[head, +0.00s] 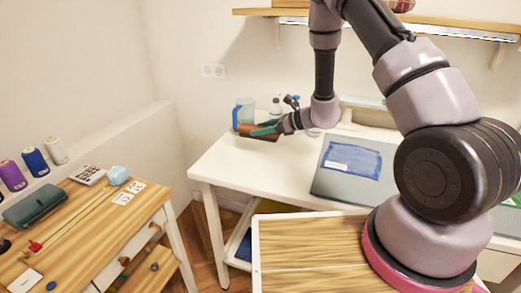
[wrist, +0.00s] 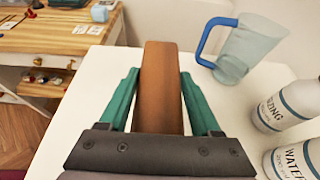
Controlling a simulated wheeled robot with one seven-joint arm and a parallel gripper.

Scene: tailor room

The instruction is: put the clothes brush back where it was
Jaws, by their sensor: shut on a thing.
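The clothes brush shows in the wrist view as a long brown wooden block (wrist: 161,90) between the two green fingers of my gripper (wrist: 160,100). My gripper is shut on it. In the head view my gripper (head: 264,130) is over the back left part of the white table (head: 235,165), and the brown brush (head: 246,130) shows at its fingers. I cannot tell whether the brush touches the table top. The brush's underside is hidden.
A clear jug with a blue handle (wrist: 238,50) stands right of the brush, with two white bottles (wrist: 282,108) nearer. A blue cloth on a grey mat (head: 330,185) lies further right. A wooden sewing table (head: 75,225) stands at left, across a floor gap.

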